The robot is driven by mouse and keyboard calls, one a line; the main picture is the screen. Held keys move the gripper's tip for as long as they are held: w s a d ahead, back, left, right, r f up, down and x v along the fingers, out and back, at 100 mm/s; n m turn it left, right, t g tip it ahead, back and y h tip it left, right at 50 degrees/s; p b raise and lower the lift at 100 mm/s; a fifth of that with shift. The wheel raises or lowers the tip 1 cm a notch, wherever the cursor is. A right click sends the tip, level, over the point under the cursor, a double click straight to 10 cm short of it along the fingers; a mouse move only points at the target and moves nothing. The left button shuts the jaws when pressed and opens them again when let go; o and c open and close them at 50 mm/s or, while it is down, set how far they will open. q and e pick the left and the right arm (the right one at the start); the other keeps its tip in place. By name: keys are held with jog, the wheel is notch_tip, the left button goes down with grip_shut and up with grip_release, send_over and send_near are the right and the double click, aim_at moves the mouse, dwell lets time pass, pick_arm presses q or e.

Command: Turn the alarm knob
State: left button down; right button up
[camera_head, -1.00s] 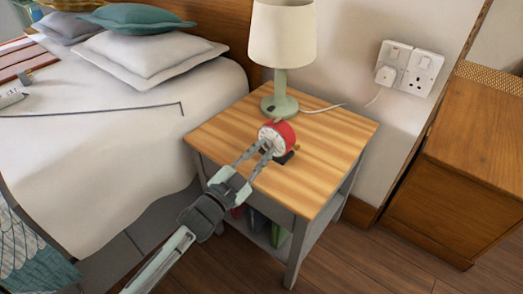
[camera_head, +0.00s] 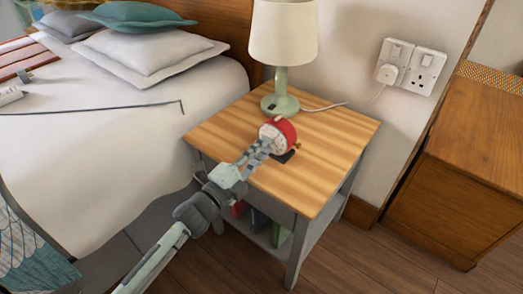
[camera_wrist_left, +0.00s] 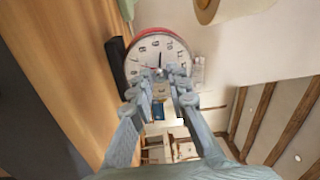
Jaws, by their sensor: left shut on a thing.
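A red alarm clock (camera_head: 286,127) with a white face stands on the wooden nightstand (camera_head: 335,150), a little in front of the lamp. Its numbered face and dark hands show in the left wrist view (camera_wrist_left: 147,48), with a small part at the face's middle. My left gripper (camera_head: 264,148) reaches in from the front left to the clock's face. In the wrist view its fingertips (camera_wrist_left: 165,78) lie close together at the middle of the face, shut on the small knob there. The fingers mostly hide the knob. My right gripper is not in view.
A lamp with a green base (camera_head: 280,98) stands behind the clock. A small dark item (camera_head: 285,157) lies beside the clock. The bed (camera_head: 100,140) is at the left. A wooden cabinet (camera_head: 465,165) is at the right. The nightstand's right side is clear.

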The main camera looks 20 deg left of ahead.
pick_arm(q)
jog(key=shift+m, duration=0.5)
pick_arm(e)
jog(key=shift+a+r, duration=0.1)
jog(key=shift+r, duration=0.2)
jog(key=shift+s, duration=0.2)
pick_arm(q)
jog(key=c, duration=1.5)
grip_release()
jog(key=shift+o, duration=0.2)
jog(key=v, duration=1.2)
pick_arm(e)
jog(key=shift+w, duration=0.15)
pick_arm(q)
jog(key=shift+a, duration=0.15)
